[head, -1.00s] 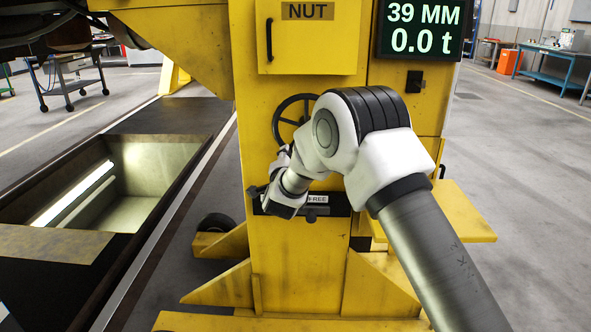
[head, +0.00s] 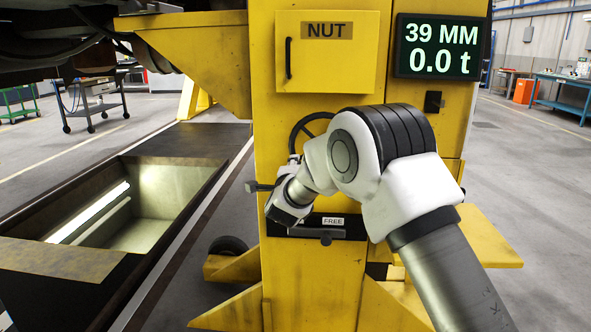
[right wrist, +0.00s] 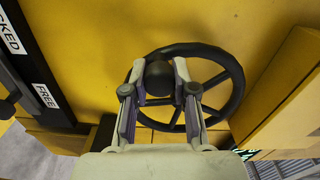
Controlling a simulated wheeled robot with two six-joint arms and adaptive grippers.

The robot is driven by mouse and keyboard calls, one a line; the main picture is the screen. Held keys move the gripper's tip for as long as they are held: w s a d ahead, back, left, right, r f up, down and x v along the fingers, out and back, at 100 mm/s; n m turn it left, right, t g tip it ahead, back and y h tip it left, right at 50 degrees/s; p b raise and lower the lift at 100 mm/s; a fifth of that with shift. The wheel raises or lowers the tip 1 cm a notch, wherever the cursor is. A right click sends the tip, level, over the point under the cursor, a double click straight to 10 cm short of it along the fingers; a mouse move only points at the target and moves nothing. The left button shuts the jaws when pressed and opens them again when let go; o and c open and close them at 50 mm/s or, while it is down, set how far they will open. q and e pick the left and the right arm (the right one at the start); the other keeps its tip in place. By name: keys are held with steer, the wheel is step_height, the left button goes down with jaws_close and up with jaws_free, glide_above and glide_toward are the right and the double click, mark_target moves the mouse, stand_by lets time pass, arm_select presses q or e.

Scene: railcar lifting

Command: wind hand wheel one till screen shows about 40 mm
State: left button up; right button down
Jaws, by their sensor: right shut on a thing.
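The black spoked hand wheel (head: 312,124) is on the front of the yellow lifting jack, partly hidden behind my right arm in the head view. In the right wrist view the hand wheel (right wrist: 236,88) shows almost whole. My right gripper (right wrist: 160,80) is shut on its dark round knob (right wrist: 159,72), which sits on the wheel's rim. In the head view my arm's own links hide the fingertips. The screen (head: 441,47) at the upper right of the jack reads 39 MM and 0.0 t. My left gripper is not in view.
A yellow door marked NUT (head: 328,52) is above the wheel. A lock lever plate with a FREE label (head: 333,221) is below it. An open lit pit (head: 165,190) lies left of the jack. A yellow ledge (head: 487,240) sticks out at the right.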

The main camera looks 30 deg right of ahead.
steer(key=c, duration=0.9)
jaws_free()
steer(key=v, duration=1.2)
steer(key=shift+s, duration=0.1)
